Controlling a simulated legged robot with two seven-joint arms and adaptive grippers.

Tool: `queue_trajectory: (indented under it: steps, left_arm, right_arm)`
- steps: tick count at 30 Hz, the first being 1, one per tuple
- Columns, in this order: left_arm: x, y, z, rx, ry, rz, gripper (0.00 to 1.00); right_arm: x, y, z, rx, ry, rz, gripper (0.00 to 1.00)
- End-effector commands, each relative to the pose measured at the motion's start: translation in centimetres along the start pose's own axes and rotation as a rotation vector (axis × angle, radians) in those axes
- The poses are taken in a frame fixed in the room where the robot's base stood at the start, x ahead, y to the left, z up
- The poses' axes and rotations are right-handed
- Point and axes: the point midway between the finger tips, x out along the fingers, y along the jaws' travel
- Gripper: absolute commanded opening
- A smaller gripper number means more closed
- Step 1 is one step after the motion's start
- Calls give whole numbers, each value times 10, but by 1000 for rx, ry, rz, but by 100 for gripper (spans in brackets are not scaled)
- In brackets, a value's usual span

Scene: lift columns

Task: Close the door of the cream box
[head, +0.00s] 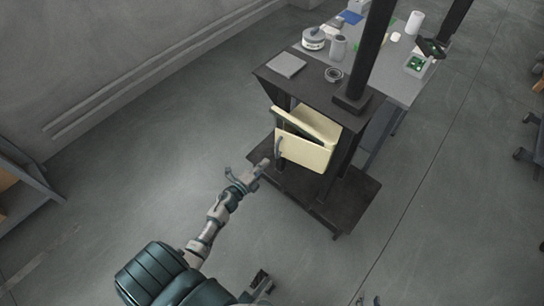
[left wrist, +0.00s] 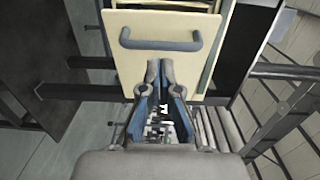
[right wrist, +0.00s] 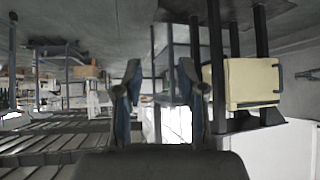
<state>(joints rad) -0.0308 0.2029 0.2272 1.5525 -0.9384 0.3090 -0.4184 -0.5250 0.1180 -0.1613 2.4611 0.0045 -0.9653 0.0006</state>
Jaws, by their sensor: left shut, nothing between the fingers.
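The cream box (head: 319,123) sits in a dark stand under its top plate. Its cream door (head: 305,153) is partly open, with a dark gap between door and box. A blue-grey bar handle (head: 278,147) is on the door. My left gripper (head: 263,165) is just beside the handle end of the door. In the left wrist view the shut, empty left gripper (left wrist: 160,66) points at the door (left wrist: 130,62), below the handle (left wrist: 160,42); contact is unclear. My right gripper (right wrist: 160,75) is open and empty, far from the box (right wrist: 252,82).
The stand's dark top (head: 312,76) carries a grey plate (head: 287,65) and a small round item (head: 333,74). Dark posts rise beside it. A grey table (head: 401,84) with several items stands behind. A shelf (head: 25,190) is at the left. The floor around my left arm is clear.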

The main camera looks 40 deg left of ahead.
Motion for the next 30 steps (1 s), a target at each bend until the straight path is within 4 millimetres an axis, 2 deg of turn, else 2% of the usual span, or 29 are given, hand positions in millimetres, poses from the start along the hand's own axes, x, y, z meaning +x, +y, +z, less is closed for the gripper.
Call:
queue_trajectory:
  steps: [3, 9, 24, 30]
  left_arm:
    - [22, 1, 1, -1, 0, -1, 0]
    - [43, 1, 1, 0, 0, 0, 0]
    - [51, 0, 2, 2, 11, -1, 0]
    - [75, 4, 15, 8, 127, 2, 0]
  right_arm:
    - [4, -2, -8, 0, 50, -4, 40]
    - [6, -5, -19, -1, 113, -8, 40]
    - [8, -5, -23, 0, 138, -10, 40]
    - [11, -11, -56, 4, 348, -25, 40]
